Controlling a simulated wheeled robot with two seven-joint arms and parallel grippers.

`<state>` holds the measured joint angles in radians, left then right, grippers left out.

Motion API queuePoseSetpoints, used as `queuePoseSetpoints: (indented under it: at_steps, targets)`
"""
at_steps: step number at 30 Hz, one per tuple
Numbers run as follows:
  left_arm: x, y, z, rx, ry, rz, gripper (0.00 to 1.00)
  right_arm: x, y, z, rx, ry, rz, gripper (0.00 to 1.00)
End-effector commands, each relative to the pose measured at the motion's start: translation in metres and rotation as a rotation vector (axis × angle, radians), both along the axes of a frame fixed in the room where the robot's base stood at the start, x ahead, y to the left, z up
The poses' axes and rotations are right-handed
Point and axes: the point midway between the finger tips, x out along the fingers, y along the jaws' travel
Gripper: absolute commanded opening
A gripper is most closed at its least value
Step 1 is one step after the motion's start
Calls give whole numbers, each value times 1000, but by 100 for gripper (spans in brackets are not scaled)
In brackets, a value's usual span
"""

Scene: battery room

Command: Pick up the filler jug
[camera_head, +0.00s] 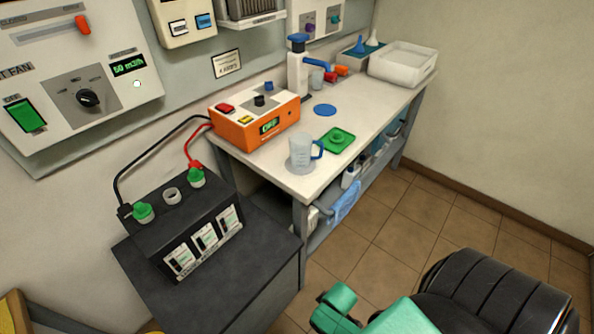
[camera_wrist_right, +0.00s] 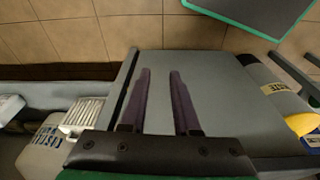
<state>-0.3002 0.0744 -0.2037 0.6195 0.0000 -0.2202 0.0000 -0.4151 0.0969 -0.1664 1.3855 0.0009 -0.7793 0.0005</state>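The filler jug (camera_head: 301,151) is a clear, see-through jug with a blue handle on its right side. It stands upright on the near end of the white workbench (camera_head: 372,113) in the head view. My right gripper (camera_wrist_right: 160,72) shows only in the right wrist view, with two dark purple fingers apart and nothing between them. A grey flat surface (camera_wrist_right: 215,85) lies beyond the fingers. The jug is not in the wrist view. My left gripper is in neither view.
An orange device (camera_head: 255,118) sits left of the jug, and a green pad (camera_head: 338,140) lies just right of it. A blue-topped pump bottle (camera_head: 297,70) and white tray (camera_head: 402,63) stand farther back. A black battery (camera_head: 187,228) stands on the dark cabinet (camera_head: 265,255) at left.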

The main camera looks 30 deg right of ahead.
Motion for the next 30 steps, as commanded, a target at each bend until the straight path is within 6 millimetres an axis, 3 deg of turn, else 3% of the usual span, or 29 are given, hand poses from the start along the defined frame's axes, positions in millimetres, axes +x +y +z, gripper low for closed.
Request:
queuePoseSetpoints:
  at_steps: [5, 11, 14, 18, 20, 21, 23, 25, 27, 29, 30]
  targets:
    - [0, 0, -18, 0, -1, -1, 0, 32, 6, 35, 16, -42, -16, 30]
    - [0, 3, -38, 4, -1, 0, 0, 72, 23, 100, 109, -146, -81, 30]
    - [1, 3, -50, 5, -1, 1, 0, 105, 46, 151, 282, -281, -172, 30]
    - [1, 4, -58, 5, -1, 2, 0, 172, 90, 253, 807, -572, -443, 30]
    - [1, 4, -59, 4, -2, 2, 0, 195, 94, 298, 1064, -673, -586, 30]
    - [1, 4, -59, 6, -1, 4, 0, 208, 90, 327, 1239, -730, -688, 30]
    - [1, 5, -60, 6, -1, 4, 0, 222, 74, 365, 1511, -798, -859, 30]
    - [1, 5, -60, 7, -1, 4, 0, 233, 39, 398, 1852, -853, -1092, 30]
    - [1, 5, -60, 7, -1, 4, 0, 235, -9, 412, 2207, -884, -1368, 30]
    - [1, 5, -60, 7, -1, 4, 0, 231, -49, 404, 2486, -885, -1619, 30]
    - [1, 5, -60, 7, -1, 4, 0, 226, -69, 391, -2385, 793, 1607, 30]
